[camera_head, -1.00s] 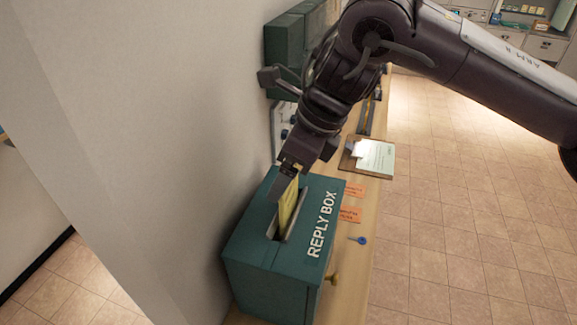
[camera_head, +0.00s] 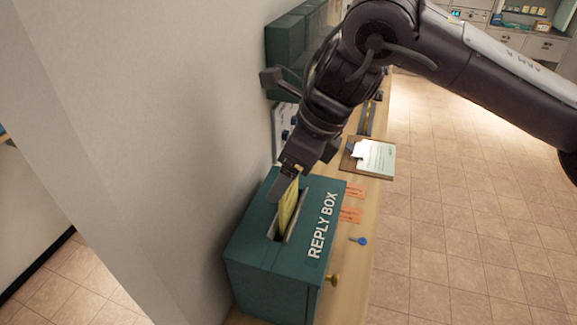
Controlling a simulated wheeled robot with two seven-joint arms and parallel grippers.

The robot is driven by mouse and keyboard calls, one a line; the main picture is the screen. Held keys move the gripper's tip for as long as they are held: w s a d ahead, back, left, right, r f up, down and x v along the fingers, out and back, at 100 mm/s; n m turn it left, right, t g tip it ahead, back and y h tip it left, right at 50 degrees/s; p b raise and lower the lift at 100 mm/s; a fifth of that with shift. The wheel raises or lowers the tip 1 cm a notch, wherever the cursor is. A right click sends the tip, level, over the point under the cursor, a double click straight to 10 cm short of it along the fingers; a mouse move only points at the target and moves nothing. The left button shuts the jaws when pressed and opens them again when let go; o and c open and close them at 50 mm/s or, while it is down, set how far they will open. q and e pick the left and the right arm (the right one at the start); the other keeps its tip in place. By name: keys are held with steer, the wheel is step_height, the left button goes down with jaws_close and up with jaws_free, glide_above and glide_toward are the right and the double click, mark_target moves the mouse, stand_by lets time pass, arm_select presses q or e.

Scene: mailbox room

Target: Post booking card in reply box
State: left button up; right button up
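The teal reply box (camera_head: 262,250) stands on a narrow wooden counter against the wall, with a slot in its top and white "REPLY BOX" lettering. The yellow booking card (camera_head: 289,205) stands upright at the slot, its lower edge down in the opening. My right gripper (camera_head: 287,185) is just above the slot, fingers pointing down at the top of the card. Its fingers appear shut on the card. My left gripper is not in view.
A blue key (camera_head: 358,241) and orange slips (camera_head: 350,215) lie on the counter right of the box. A clipboard with papers (camera_head: 372,157) lies behind them. Dark green boxes (camera_head: 290,45) are on the wall. The tiled floor at right is clear.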

mark_target(291, 188)
steer(key=shift+f+b, duration=1.8)
steer(key=shift+f, duration=0.95)
